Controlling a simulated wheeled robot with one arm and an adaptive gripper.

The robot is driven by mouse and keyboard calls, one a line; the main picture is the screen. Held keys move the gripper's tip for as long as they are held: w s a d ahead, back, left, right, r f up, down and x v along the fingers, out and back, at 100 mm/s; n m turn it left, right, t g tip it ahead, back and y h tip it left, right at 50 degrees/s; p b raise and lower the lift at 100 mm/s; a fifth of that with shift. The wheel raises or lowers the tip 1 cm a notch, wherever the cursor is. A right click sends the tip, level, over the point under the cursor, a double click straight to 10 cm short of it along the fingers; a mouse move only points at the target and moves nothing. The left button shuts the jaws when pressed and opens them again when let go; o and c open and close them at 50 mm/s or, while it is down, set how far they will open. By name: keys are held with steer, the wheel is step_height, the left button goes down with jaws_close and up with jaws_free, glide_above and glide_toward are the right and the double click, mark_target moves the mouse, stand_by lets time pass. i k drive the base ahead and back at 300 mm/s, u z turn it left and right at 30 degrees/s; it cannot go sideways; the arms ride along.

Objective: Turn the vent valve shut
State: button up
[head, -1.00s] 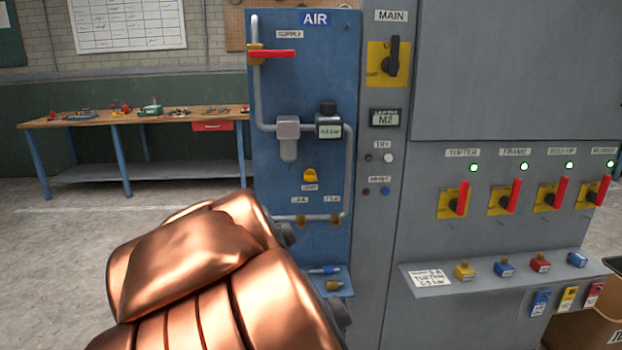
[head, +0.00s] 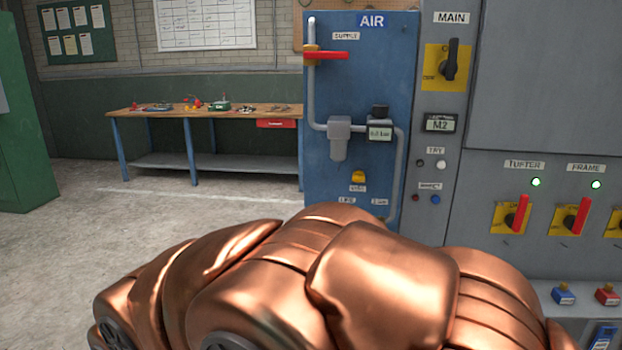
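The blue AIR panel (head: 355,95) stands right of centre in the head view. A small yellow knob (head: 358,177) sits low on it, with a small label under it that is too blurred to read surely; it looks like the vent valve. A red supply lever (head: 326,55) lies horizontal across the pipe at the upper left of the panel. A small gauge display (head: 380,133) is right of the grey filter (head: 339,137). My copper arm covers the lower middle of the view and hides the panel's bottom. My gripper is not in view.
A grey cabinet joins the panel on the right, with a MAIN switch (head: 449,64) and red-handled switches (head: 518,213) under green lamps. A wooden workbench (head: 205,109) stands behind at the left, and a green cabinet (head: 22,130) at the far left. Floor between them is clear.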

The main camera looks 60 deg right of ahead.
mark_target(359, 176)
steer(key=u, duration=0.95)
steer(key=k, duration=0.75)
steer(key=z, duration=0.45)
